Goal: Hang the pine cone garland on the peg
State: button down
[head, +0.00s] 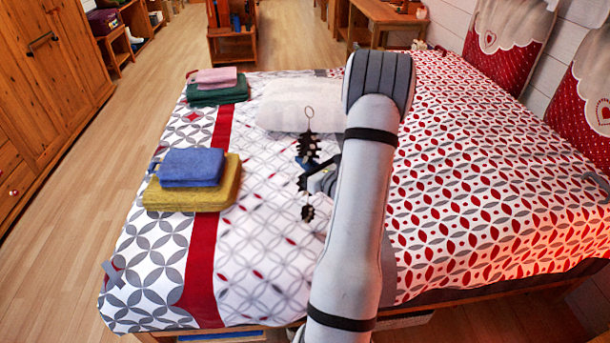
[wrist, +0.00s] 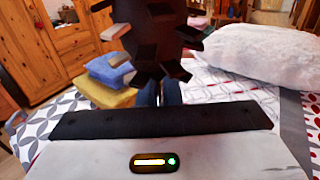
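The pine cone garland (head: 308,146) hangs upright above the bed in the head view, with dark spiky cones one below another and a thin ring (head: 309,112) at its top. My gripper (head: 307,168) is at the garland's middle, shut on it, partly hidden behind my forearm. In the wrist view the dark garland (wrist: 150,35) fills the top centre, just beyond the two close-set fingers (wrist: 159,93). The ring is out of the wrist view. I cannot make out a peg in either view.
The bed (head: 262,275) lies under the arm. A blue towel (head: 192,167) rests on a yellow towel (head: 165,198) at left; pink and green towels (head: 216,95) lie farther back. A white pillow (head: 275,105) is behind the garland. A wooden wardrobe (head: 50,70) stands left, with open floor between.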

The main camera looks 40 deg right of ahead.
jog(key=shift+f, duration=1.8)
jog(key=shift+f+b, duration=0.35)
jog(key=shift+b, duration=0.05)
jog(key=c, duration=1.6)
grip_release()
jog(key=shift+r, duration=0.15)
jog(key=shift+p, duration=0.4)
